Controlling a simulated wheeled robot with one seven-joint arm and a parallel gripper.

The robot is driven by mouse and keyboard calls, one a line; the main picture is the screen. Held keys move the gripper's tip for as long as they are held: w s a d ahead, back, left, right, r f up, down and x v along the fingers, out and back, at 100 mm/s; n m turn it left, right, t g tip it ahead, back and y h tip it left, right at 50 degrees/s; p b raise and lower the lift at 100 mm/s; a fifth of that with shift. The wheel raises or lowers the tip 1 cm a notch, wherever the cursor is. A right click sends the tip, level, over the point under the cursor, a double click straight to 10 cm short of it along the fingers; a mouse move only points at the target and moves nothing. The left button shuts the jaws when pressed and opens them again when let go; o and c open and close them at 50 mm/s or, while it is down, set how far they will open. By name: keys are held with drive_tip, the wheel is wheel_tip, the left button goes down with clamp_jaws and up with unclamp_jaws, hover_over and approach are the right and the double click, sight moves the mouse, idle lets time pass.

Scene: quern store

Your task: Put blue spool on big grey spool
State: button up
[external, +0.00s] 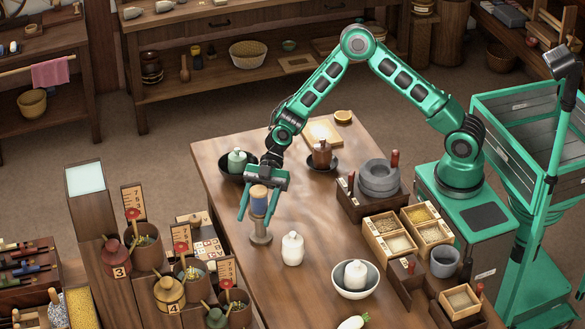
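The blue spool (259,206) has a tan top and stands upright between the fingers of my gripper (256,212). The big grey spool (260,235) stands on the wooden table directly below it. The blue spool's lower end appears to meet the top of the grey spool; a very small gap cannot be ruled out. My gripper points down with its fingers on either side of the blue spool. The fingers look spread, with a narrow gap visible on the left side. Contact on the right side is unclear.
A white lidded jar (292,248) stands just right of the grey spool. A dark bowl with a pale green jar (237,160) is behind my gripper. A white bowl (355,288), a grey quern (378,177) and grain boxes (389,236) stand farther right. The table's left edge is close.

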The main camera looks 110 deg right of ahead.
drive_tip(key=shift+r, duration=0.15)
drive_tip(key=v, duration=1.2)
drive_tip(key=s+d+r+m+g+h, duration=0.1)
drive_tip(key=s+m+g+h, duration=0.3)
drive_tip(key=s, duration=1.9)
drive_tip(key=s+d+r+m+g+h, duration=0.2)
drive_tip(key=s+r+m+g+h, duration=0.2)
drive_tip(key=s+m, duration=0.9)
drive_tip(key=s+h, duration=0.2)
drive_tip(key=s, duration=0.9)
drive_tip(key=shift+s+d+h, duration=0.2)
drive_tip(key=shift+s+h, duration=0.1)
